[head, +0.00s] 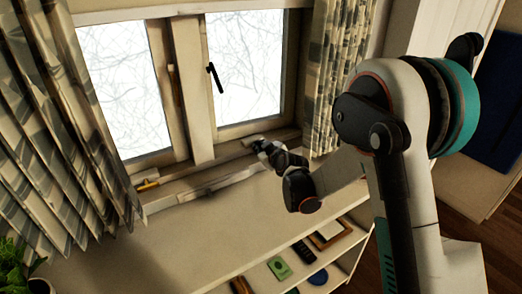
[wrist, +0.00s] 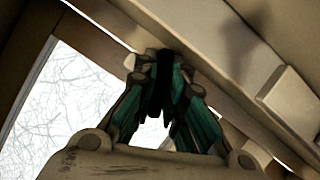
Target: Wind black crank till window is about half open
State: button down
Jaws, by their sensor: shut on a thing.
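My gripper (head: 262,148) is at the bottom frame of the right window sash (head: 245,65), above the sill. In the wrist view, my gripper's teal-lined fingers (wrist: 165,115) are closed around a dark upright piece, the black crank (wrist: 158,95), near the wooden frame. The crank is mostly hidden by the fingers, and in the head view I cannot make it out. The right sash looks close to its frame; I cannot tell how far it is open. A black lever (head: 214,77) sits on the sash's left side.
The left pane (head: 120,85) has a brass fitting (head: 147,185) at its lower edge. Patterned curtains hang left (head: 60,130) and right (head: 330,75). A low shelf unit (head: 190,235) below the window has a bare top and small items inside. A plant (head: 14,262) stands at lower left.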

jog(key=n+t+b, duration=0.1)
jog(key=n, duration=0.1)
jog(key=n+t+h, duration=0.1)
jog(key=n, duration=0.1)
jog(key=shift+f+n+h+b, duration=0.1)
jog(key=shift+n+h+b, duration=0.2)
jog(key=shift+b, duration=0.1)
jog(key=shift+n+t, duration=1.2)
jog(key=shift+n, duration=1.7)
jog(key=c, duration=1.6)
grip_release()
jog(key=shift+c, duration=0.2)
jog(key=shift+s, duration=0.15)
jog(key=v, duration=0.7)
jog(key=shift+s, duration=0.15)
